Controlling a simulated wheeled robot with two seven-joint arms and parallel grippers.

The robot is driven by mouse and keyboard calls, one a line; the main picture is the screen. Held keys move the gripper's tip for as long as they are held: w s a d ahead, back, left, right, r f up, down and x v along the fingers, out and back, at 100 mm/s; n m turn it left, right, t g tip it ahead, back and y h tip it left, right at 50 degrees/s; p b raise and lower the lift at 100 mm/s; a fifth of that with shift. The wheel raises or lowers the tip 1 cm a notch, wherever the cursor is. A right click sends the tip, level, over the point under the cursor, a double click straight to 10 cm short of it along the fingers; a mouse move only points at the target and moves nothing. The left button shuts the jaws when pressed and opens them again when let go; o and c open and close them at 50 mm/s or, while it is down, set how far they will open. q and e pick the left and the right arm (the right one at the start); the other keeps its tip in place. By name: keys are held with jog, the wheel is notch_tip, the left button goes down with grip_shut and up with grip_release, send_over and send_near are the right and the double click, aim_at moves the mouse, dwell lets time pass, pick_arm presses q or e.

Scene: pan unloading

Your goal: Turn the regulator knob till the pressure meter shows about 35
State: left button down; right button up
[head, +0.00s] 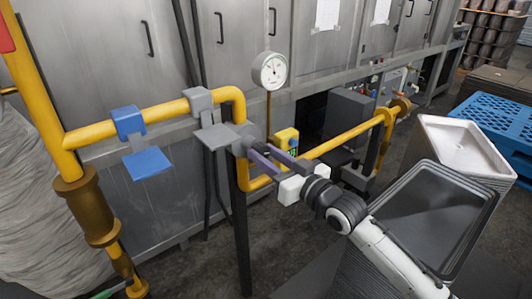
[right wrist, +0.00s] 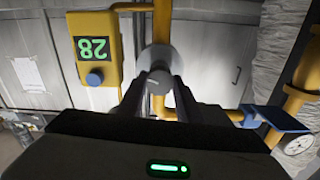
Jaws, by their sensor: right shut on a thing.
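The round white pressure meter (head: 270,70) stands on a thin pipe above the yellow piping in the head view. Its needle is too small to read surely. My right gripper (head: 256,152) reaches in from the lower right, its fingers at the grey regulator (head: 240,134). In the right wrist view, the light grey round knob (right wrist: 158,81) lies between the tips of my right gripper (right wrist: 158,92), which is shut on it. The fingers partly hide the knob. My left gripper is not in view.
A yellow box (head: 286,138) with a green display is beside the regulator; its digits, a 2 and an 8, look upside down in the wrist view (right wrist: 92,47). A blue lever (head: 147,162) is on the pipe to the left. Stacked trays (head: 470,145) stand at right.

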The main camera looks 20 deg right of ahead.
jog(key=m+p, duration=0.2)
jog(key=m, duration=0.1)
jog(key=shift+r+p, duration=0.2)
jog(key=shift+p, duration=0.2)
jog(key=shift+m+p, duration=0.55)
jog(key=shift+m, duration=0.35)
jog(key=shift+f+m+p, duration=0.1)
jog(key=shift+m+p, duration=0.2)
jog(key=shift+m, duration=0.5)
jog(key=shift+m+p, duration=0.3)
jog(key=shift+m, duration=0.6)
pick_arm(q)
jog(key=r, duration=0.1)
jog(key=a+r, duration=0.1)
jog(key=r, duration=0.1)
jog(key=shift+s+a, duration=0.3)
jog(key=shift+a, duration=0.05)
pick_arm(e)
jog(key=shift+f+m, duration=0.1)
jog(key=shift+m, duration=0.3)
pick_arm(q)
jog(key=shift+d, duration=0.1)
pick_arm(e)
jog(key=o, duration=1)
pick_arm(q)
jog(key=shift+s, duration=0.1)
pick_arm(e)
jog(key=shift+o, duration=0.2)
